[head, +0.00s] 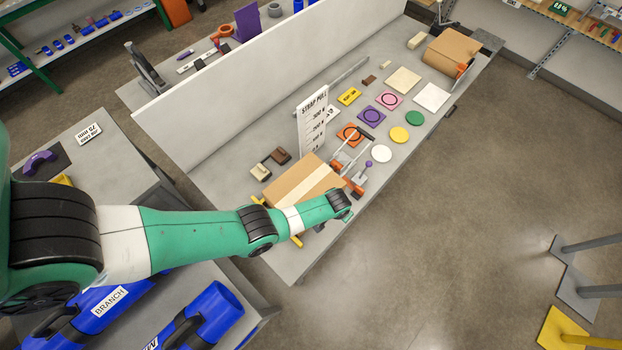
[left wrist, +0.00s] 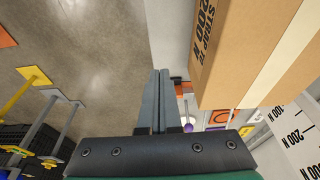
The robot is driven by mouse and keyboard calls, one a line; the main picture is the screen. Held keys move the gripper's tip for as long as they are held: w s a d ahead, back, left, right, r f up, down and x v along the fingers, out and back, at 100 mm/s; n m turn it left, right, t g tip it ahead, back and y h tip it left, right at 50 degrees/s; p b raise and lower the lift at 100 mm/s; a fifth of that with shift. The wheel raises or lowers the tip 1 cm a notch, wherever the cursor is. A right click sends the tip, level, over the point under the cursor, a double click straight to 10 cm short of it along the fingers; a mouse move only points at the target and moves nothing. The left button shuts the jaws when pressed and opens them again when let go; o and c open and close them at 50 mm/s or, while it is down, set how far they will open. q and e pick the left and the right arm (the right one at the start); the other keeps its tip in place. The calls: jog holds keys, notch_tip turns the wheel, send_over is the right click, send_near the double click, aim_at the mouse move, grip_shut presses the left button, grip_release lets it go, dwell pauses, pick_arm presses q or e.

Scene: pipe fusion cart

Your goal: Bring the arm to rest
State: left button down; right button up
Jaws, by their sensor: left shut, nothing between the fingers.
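My green left arm (head: 190,230) reaches in from the left in the head view, out over the near end of the grey bench. Its wrist is beside the taped cardboard box (head: 303,187); its fingers are mostly hidden there. In the left wrist view my left gripper (left wrist: 160,75) is shut, its two grey fingers side by side with nothing between them. The box (left wrist: 265,50) stands close to the right of the fingers, and I see a gap between them. My right gripper is in neither view.
A white strap pull scale (head: 312,120) stands behind the box. Coloured squares and discs, such as a yellow disc (head: 399,134), lie farther along the bench (head: 235,150). Blue pipe fittings (head: 205,315) lie at lower left. Yellow and grey stands (head: 565,330) are at lower right. Floor between is clear.

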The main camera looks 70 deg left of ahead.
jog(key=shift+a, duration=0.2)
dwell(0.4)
